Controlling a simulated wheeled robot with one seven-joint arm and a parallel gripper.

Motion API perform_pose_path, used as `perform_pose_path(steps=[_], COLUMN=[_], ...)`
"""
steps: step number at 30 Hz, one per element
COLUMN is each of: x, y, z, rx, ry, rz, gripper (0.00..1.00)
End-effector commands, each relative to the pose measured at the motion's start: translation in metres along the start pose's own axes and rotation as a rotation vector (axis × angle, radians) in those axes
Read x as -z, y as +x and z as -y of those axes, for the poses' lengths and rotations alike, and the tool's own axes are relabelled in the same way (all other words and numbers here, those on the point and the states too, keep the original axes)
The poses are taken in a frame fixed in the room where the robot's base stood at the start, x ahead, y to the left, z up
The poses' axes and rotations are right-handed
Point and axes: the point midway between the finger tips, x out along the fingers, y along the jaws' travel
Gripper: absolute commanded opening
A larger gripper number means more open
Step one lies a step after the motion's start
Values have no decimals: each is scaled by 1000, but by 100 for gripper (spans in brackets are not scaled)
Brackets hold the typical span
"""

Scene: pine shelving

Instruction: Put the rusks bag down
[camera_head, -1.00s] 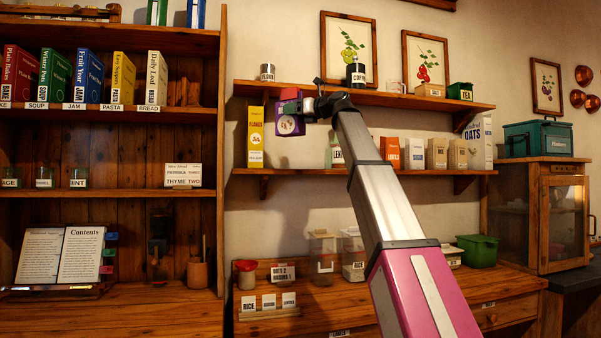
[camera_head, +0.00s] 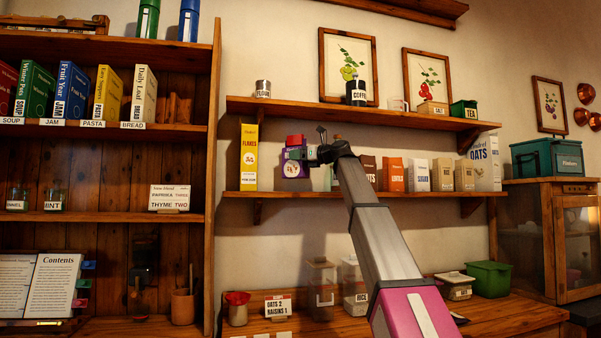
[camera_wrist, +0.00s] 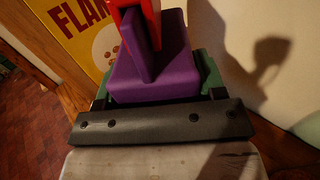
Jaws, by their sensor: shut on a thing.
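The rusks bag (camera_head: 293,167) is purple with a round pale label and a red top. My gripper (camera_head: 312,154) is shut on it from the right, in front of the wall above the lower wall shelf (camera_head: 400,195). The bag is upright beside the yellow Flakes box (camera_head: 249,160), to its right. I cannot tell whether its bottom touches the shelf. In the wrist view the purple bag (camera_wrist: 155,75) sits between my green fingers (camera_wrist: 157,88), with its red part above. The Flakes box (camera_wrist: 82,30) is close on the left there.
To the right on the same shelf stand an orange box (camera_head: 391,174), several paler boxes and the oats box (camera_head: 485,163). The upper shelf (camera_head: 360,115) runs above the bag. The bookcase upright (camera_head: 215,180) is left of the Flakes box. Jars stand on the counter below.

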Motion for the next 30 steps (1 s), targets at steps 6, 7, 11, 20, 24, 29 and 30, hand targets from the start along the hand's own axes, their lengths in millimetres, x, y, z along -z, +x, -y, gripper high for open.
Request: perform_pose_path(steps=[6,7,11,20,24,29,30], x=[10,11,22,51,50,53,53], y=[5,5,4,5,5,5,5], z=[17,18,16,17,17,17,17], rx=[1,1,0,0,0,0,0], ry=[-1,0,1,0,0,0,-1], rz=[1,1,1,1,2,1,0], gripper=[30,30,30,30,30,30,77])
